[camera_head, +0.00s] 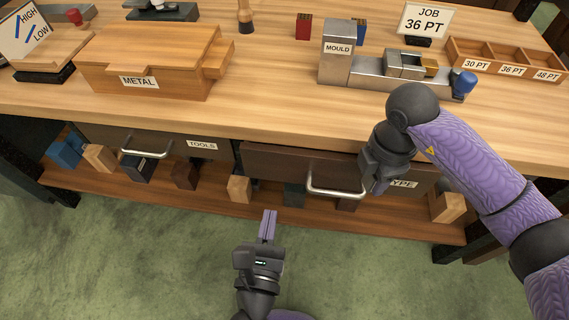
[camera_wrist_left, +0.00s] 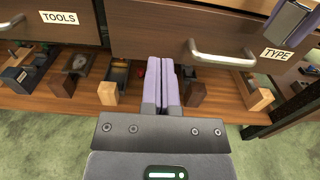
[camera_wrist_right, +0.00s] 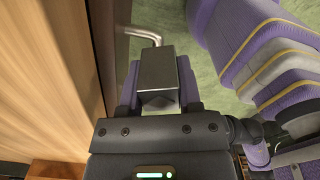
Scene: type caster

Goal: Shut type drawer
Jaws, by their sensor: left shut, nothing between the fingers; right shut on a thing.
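The type drawer (camera_head: 290,165) is under the bench, with a silver bar handle (camera_head: 335,191) and a TYPE label partly hidden by my right gripper. Its front seems to stand slightly proud of the bench; I cannot tell how far. My left gripper (camera_head: 269,215) is shut and empty, low in front of the drawer, left of the handle (camera_wrist_left: 222,58) and apart from it. My right gripper (camera_wrist_right: 157,95) is shut on a grey metal block (camera_wrist_right: 157,72), near the right part of the drawer front. The block also shows in the left wrist view (camera_wrist_left: 287,20).
The tools drawer (camera_head: 170,142) is to the left. Below, a shelf (camera_head: 210,205) holds several small blocks and boxes. On the bench stand a metal box (camera_head: 145,75), the mould (camera_head: 337,55), a job sign (camera_head: 428,20) and a sorting tray (camera_head: 505,68). The floor in front is clear.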

